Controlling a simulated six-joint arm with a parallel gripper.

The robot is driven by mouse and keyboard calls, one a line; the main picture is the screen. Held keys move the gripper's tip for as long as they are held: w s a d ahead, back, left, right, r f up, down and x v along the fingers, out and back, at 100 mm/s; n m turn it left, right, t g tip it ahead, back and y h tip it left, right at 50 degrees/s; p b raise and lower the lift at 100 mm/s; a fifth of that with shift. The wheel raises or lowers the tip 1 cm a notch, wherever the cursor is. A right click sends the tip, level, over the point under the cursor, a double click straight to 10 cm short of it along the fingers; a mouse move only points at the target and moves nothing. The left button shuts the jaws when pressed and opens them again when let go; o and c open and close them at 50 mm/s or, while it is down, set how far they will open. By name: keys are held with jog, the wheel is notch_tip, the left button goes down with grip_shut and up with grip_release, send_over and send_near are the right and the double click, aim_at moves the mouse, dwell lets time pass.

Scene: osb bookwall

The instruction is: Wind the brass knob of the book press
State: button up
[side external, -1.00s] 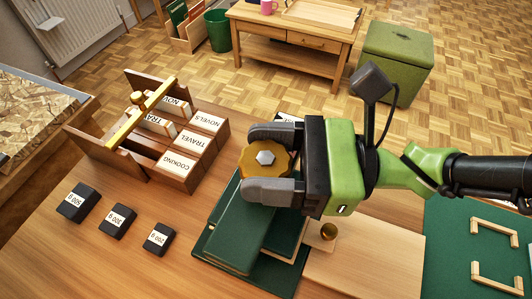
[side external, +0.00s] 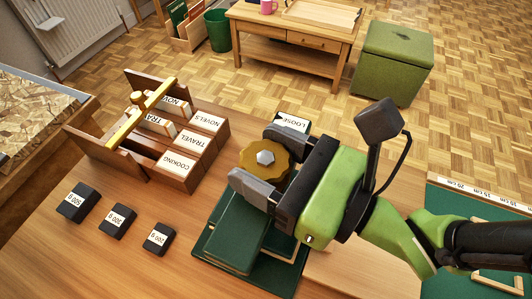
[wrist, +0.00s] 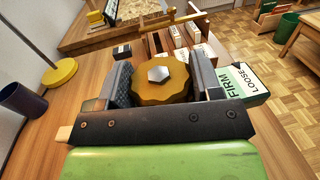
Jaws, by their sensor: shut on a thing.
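The brass knob (side external: 264,160) is a scalloped disc with a pale hexagonal nut at its centre, on top of the book press. My gripper (side external: 267,161) is shut on it, with one dark finger on each side. The wrist view shows the knob (wrist: 161,79) between the two fingers of my gripper (wrist: 163,84). Green books (side external: 238,236) lie below the knob. The press's screw is hidden under the knob and fingers. A white and green FIRM / LOOSE label (wrist: 241,82) stands beside the press; the side view shows its LOOSE part (side external: 292,123).
A wooden card box (side external: 178,165) with a brass bar stands left of the press. Several black weights (side external: 118,221) lie in front of it. A green mat (side external: 440,285) is at the right. The wrist view shows a yellow lamp base (wrist: 60,74) and a dark cup (wrist: 22,100).

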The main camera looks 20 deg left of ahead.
jog(key=shift+m+t+h, duration=0.3)
jog(key=shift+m+t, duration=0.5)
jog(key=shift+t, duration=0.6)
jog(key=o, duration=0.9)
jog(key=v, duration=1)
jog(key=shift+s+a, duration=0.1)
